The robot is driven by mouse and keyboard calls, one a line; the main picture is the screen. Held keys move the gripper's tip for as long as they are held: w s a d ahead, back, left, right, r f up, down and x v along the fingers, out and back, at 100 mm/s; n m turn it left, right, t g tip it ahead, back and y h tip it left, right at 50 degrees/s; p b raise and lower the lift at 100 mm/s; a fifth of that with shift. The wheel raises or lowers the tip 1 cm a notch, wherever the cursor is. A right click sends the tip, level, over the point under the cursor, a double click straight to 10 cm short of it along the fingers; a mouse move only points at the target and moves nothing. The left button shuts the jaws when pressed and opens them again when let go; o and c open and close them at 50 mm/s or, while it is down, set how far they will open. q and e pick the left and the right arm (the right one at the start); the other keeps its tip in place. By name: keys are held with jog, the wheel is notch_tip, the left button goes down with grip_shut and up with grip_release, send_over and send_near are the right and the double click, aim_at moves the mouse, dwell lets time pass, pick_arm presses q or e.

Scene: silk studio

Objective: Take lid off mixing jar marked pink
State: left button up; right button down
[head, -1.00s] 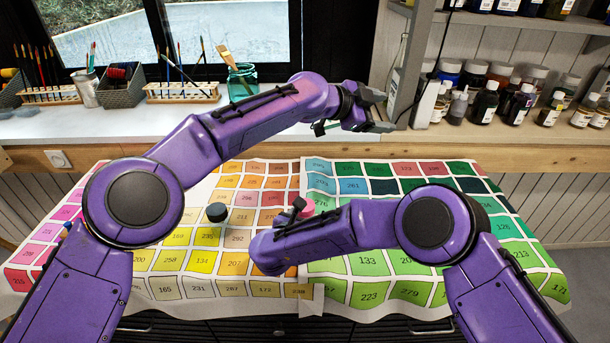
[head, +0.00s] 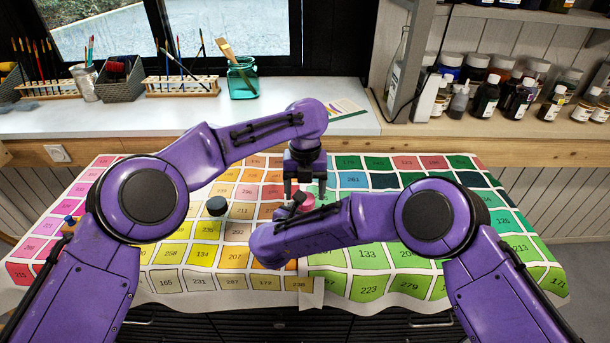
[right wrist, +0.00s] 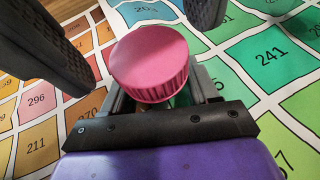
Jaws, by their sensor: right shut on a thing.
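The pink lid (head: 308,201) sits on the mixing jar, whose body is mostly hidden beneath it. In the right wrist view the round, ribbed lid (right wrist: 150,62) shows from above. My right gripper (right wrist: 160,95) is shut on the jar below the lid; in the head view my right forearm partly hides this grip. My left gripper (head: 305,188) points down above the jar. Its two dark fingers are spread, one on each side of the lid in the right wrist view, with a gap to it.
A dark-lidded jar (head: 216,205) stands on the colour chart cloth (head: 190,282) to the left. A small blue-topped object (head: 70,221) is at the far left. The windowsill (head: 100,122) behind holds brushes and a teal glass jar (head: 242,80). Bottles line the right shelf.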

pick_arm(q)
jog(key=shift+f, duration=0.8)
jog(key=shift+c, duration=0.4)
jog(key=c, duration=1)
jog(key=n, duration=0.3)
jog(key=shift+c, duration=0.2)
jog(key=o, duration=1.2)
jog(key=shift+c, duration=0.2)
jog(key=shift+a+r, duration=0.1)
